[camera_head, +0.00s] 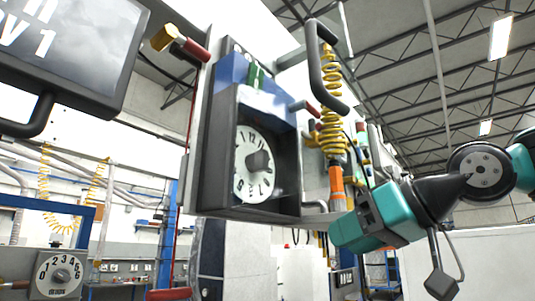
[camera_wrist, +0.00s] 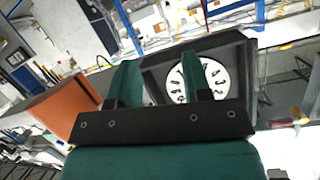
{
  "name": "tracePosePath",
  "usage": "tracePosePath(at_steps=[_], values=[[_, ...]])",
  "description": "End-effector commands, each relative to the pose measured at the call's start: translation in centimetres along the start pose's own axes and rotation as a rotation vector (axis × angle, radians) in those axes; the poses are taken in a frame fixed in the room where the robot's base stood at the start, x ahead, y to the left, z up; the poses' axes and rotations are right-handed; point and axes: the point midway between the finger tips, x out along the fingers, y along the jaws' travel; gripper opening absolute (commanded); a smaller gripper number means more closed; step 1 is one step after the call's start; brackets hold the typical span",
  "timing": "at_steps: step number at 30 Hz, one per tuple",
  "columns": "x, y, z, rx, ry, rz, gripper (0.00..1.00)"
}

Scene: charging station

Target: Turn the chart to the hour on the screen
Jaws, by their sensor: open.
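The chart is a round white dial (camera_head: 241,176) with black numbers and a dark central knob (camera_head: 259,160). It sits inside a dark box (camera_head: 289,203) on the charging station. In the wrist view the dial (camera_wrist: 217,78) is partly hidden behind one finger. My gripper (camera_wrist: 157,78) is open, its two green fingers apart with nothing held between them. In the head view my arm comes from the right, below and right of the box, and the fingertips cannot be made out. The screen (camera_head: 70,50) at upper left is cut off; it shows part of a line ending in "V 1".
A yellow coiled hose (camera_head: 331,90) and a dark handle (camera_head: 315,75) stand right of the dial box. A second numbered dial (camera_head: 60,274) is at lower left. An orange block (camera_wrist: 65,105) lies left of my fingers in the wrist view.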

Motion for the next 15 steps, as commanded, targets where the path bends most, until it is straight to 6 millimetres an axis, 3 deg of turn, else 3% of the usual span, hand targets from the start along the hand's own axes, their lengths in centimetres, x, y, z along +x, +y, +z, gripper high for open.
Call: tracePosePath(at_steps=[1, 3, 6, 11, 15], values=[[-1.6, -0.2, -4.0, -0.045, 0.086, -0.006, 0.45], [-3.6, -1.1, -8.0, -0.100, 0.179, -0.029, 0.45], [-5.8, -2.4, -11.5, -0.166, 0.265, -0.057, 0.45], [-7.4, -3.8, -13.8, -0.220, 0.321, -0.085, 0.45], [-6.6, -4.2, -14.5, -0.225, 0.327, -0.094, 0.45]])
